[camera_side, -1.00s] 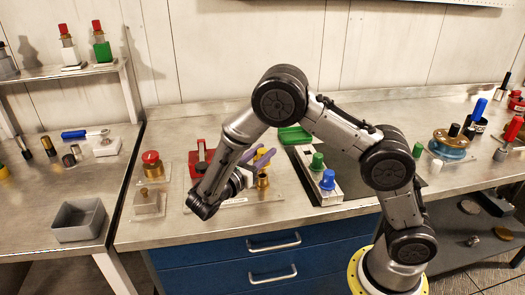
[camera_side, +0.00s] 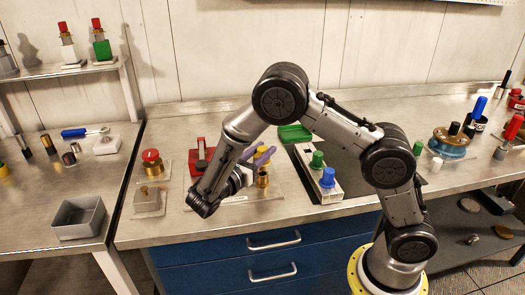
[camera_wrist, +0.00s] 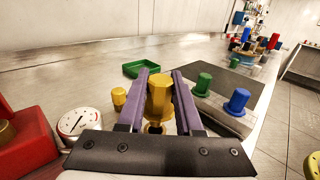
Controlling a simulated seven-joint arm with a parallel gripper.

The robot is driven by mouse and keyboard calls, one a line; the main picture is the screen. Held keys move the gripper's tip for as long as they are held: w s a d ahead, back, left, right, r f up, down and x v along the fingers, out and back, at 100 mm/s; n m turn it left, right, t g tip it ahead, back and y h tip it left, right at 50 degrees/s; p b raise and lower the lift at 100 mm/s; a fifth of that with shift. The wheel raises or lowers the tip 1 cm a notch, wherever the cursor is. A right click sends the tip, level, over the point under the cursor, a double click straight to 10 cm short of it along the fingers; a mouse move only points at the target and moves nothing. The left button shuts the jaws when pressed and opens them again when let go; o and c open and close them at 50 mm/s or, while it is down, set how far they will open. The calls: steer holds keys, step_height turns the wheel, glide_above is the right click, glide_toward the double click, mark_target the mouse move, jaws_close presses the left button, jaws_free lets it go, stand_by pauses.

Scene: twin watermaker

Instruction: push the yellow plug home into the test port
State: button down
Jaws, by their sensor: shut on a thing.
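The yellow plug (camera_wrist: 160,96) stands upright between the two purple fingers of my gripper (camera_wrist: 160,76) in the wrist view. My gripper is shut on it. In the side view the gripper (camera_side: 261,156) is at the middle of the bench, and the fingers partly hide the plug. The brass-coloured test port (camera_side: 262,180) shows directly below the fingers in the side view. Just below the plug in the wrist view, a dark round opening is partly hidden by the gripper body. I cannot tell how deep the plug sits in the port.
A dial gauge (camera_wrist: 76,123) and a red block (camera_wrist: 22,140) are left of the gripper. A smaller yellow knob (camera_wrist: 118,97) stands close to the left finger. Green (camera_wrist: 203,85) and blue (camera_wrist: 237,101) knobs are on the right, with a green tray (camera_wrist: 141,67) behind.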

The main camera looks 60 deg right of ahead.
steer(key=shift+f, duration=1.85)
steer(key=c, duration=0.5)
jaws_free()
steer(key=shift+a, duration=0.15)
steer(key=a, duration=1.3)
steer(key=shift+a, duration=0.3)
